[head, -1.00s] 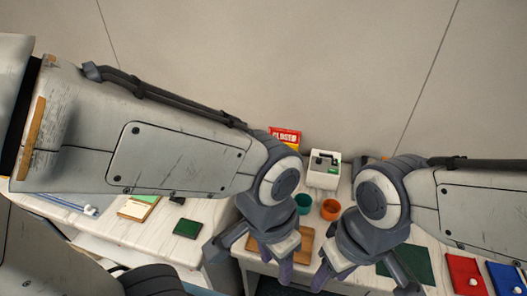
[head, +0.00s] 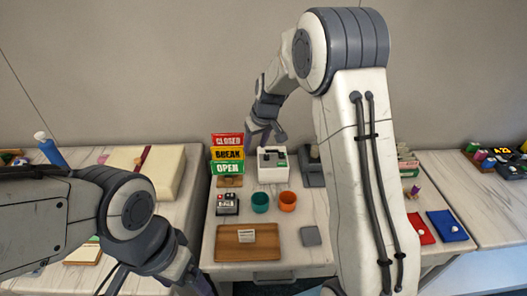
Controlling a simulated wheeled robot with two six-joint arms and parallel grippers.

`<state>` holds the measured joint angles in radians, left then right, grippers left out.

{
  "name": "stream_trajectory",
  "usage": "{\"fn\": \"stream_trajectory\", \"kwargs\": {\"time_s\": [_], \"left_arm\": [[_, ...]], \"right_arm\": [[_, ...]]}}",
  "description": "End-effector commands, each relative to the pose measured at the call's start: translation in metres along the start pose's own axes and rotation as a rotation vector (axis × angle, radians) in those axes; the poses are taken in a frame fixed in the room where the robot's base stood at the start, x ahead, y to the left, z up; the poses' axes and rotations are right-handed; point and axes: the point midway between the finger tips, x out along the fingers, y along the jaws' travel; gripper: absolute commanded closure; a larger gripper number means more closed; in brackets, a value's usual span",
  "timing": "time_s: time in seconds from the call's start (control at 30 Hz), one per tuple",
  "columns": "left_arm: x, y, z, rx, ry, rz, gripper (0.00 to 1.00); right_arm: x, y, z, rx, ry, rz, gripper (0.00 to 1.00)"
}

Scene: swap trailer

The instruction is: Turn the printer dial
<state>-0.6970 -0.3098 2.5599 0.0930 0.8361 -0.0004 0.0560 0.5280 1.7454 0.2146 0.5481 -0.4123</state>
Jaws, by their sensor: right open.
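A small white box-shaped device with a dark top (head: 272,172), which looks like the printer, stands at the back of the middle table. I cannot make out its dial at this size. My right gripper (head: 265,136) is open and empty, pointing down just above and behind the device's top in the picture; I cannot tell whether it touches. My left gripper (head: 194,283) is low at the left, partly cut off by the bottom edge, so its jaws cannot be judged.
A CLOSED/BREAK/OPEN sign (head: 228,154) stands left of the device. In front are a teal cup (head: 260,203), an orange cup (head: 287,202), a small numbered block (head: 227,204) and a wooden tray (head: 232,251). A dark grey device (head: 311,170) stands close on the right.

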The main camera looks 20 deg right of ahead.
Motion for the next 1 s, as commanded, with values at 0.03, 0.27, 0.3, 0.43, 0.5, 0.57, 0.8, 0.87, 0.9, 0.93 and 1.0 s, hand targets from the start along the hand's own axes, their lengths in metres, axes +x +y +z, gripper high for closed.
{"fn": "stream_trajectory", "kwargs": {"time_s": [0.03,0.27,0.3,0.43,0.5,0.57,0.8,0.87,0.9,0.93,1.0], "left_arm": [[0.0,0.0,0.0,0.0,0.0,0.0,0.13],[-0.001,0.0,0.0,0.0,0.0,0.0,0.13],[-0.002,0.0,0.0,0.0,0.0,0.0,0.13],[-0.006,0.0,0.0,0.0,0.0,0.0,0.13],[-0.009,0.001,0.0,0.0,0.0,0.0,0.13],[-0.011,0.001,-0.001,0.0,0.0,0.0,0.13],[-0.018,0.001,-0.001,0.0,0.0,0.0,0.13],[-0.019,0.001,-0.001,0.0,0.0,0.0,0.13],[-0.02,0.001,-0.001,0.0,0.0,0.0,0.13],[-0.02,0.001,-0.001,0.0,0.0,0.0,0.13],[-0.02,0.002,-0.001,0.0,0.0,0.0,0.13]], "right_arm": [[0.013,0.028,-0.005,0.029,0.011,0.018,0.42],[0.037,0.081,-0.016,0.067,0.047,0.057,0.42],[0.041,0.082,-0.016,0.067,0.046,0.057,0.42],[0.059,0.081,-0.017,0.066,0.045,0.056,0.42],[0.072,0.082,-0.017,0.066,0.043,0.056,0.42],[0.085,0.083,-0.018,0.067,0.043,0.055,0.42],[0.123,0.085,-0.02,0.066,0.045,0.056,0.42],[0.129,0.085,-0.02,0.066,0.046,0.057,0.42],[0.132,0.085,-0.02,0.066,0.046,0.057,0.42],[0.134,0.085,-0.021,0.066,0.047,0.057,0.42],[0.137,0.086,-0.021,0.066,0.048,0.057,0.42]]}}
